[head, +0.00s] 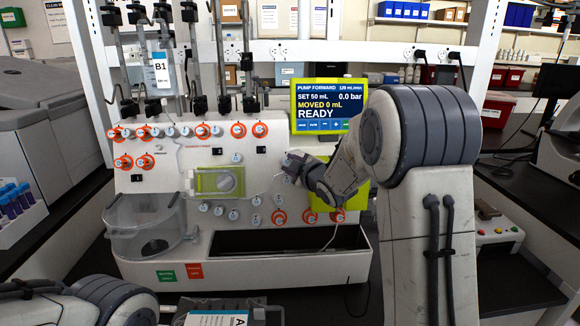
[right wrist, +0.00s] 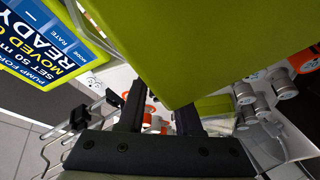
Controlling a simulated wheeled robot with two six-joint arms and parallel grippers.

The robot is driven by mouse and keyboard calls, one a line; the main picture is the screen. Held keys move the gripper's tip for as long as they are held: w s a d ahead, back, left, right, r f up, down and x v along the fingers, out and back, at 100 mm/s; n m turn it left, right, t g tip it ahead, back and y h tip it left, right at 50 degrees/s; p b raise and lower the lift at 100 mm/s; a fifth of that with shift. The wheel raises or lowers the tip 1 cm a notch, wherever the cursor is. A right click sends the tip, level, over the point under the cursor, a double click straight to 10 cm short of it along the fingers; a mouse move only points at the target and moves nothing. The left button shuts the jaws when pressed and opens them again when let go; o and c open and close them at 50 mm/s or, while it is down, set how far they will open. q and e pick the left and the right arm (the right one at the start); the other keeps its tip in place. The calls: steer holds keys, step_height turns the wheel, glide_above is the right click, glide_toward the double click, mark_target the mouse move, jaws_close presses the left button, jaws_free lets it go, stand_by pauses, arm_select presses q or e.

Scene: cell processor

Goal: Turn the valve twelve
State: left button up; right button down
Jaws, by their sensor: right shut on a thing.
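The valve panel is the upright white front of the cell processor (head: 205,165), set with several round white and orange-collared knobs. My right gripper (head: 293,166) is at the right part of this panel, right of the green-framed pump (head: 217,181). It is shut on a small valve knob, which the jaws hide; its number cannot be read. In the right wrist view the jaws (right wrist: 160,118) reach towards the panel, and a large green block (right wrist: 190,45) covers their tips. My left arm shows at the bottom left; its jaws cannot be made out.
The screen (head: 329,106) above the panel reads READY. The green block (head: 322,203) sits close beside my right wrist. Orange-collared knobs (head: 279,217) lie below the gripper. A clear round chamber (head: 145,222) stands at the left. Hanging clamps and a B1 bag (head: 160,73) are above.

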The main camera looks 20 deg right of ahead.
steer(key=n, duration=0.1)
steer(key=n+g+p, duration=0.1)
steer(key=shift+d+r+n, duration=0.1)
steer(key=shift+r+n, duration=0.1)
steer(key=shift+n, duration=0.2)
steer(key=shift+w+n+g+y+p, duration=0.1)
steer(key=shift+n+g+y+p, duration=0.45)
steer(key=shift+n, duration=0.75)
steer(key=shift+p, duration=0.3)
steer(key=c, duration=0.6)
jaws_free()
steer(key=v, duration=1)
steer(key=shift+s+r, duration=0.15)
steer(key=shift+s, duration=0.1)
